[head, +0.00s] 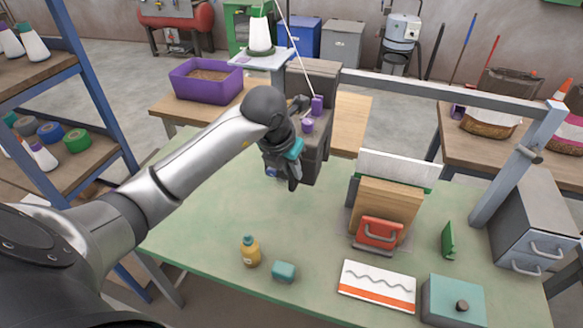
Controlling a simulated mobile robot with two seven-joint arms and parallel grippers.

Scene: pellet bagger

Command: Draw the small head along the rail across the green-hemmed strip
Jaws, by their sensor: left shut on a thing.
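The small head (314,82) is a grey-brown block with purple knobs at the left end of the grey rail (430,91). My left gripper (290,178) is at the head's lower front left side, shut on part of it. The gripped part is hidden behind the fingers. The white strip with a green hem (395,168) stands upright to the right of the head, apart from it. It is behind a wooden board (388,203) with a red handled clamp (379,233). My right gripper is not in view.
The green table (210,225) holds a yellow bottle (250,251), a teal block (284,271), a white card with a wavy line (377,287), a teal box with a black knob (453,301) and a green wedge (448,240). A grey post (518,165) supports the rail's right end.

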